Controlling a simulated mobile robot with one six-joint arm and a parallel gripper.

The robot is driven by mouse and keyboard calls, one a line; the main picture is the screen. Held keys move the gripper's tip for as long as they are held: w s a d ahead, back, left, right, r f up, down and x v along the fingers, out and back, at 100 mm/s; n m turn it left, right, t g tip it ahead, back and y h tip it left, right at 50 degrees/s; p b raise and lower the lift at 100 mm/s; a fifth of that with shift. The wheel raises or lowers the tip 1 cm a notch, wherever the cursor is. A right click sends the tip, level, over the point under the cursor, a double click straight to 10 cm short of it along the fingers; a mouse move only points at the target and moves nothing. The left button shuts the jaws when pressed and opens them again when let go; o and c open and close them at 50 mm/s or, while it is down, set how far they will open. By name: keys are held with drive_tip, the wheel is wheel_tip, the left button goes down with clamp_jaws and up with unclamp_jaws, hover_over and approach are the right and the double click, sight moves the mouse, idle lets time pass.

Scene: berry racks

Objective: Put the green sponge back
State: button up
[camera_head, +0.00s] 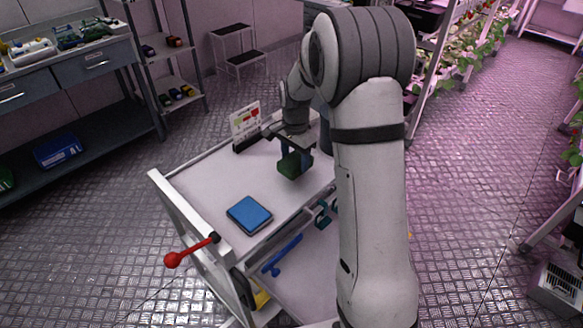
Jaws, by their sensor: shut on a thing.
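The green sponge (289,165) is at the right part of the white cart top (200,190). My gripper (296,160) points down over the cart and is shut on the green sponge. Whether the sponge touches the cart top or hangs just above it, I cannot tell. My arm comes in from the lower right and hides the cart's right side.
A blue flat block (249,214) lies near the cart's front edge. A small card stand (245,125) stands at the back edge. A red-knobbed lever (174,259) sticks out at the front left. The cart top's left half is clear.

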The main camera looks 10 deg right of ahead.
sight(295, 168)
wheel_tip(295, 168, down, 4)
drive_tip(key=shift+f, duration=0.2)
drive_tip(key=shift+r, duration=0.1)
drive_tip(key=shift+s, duration=0.1)
drive_tip(key=o, duration=1.1)
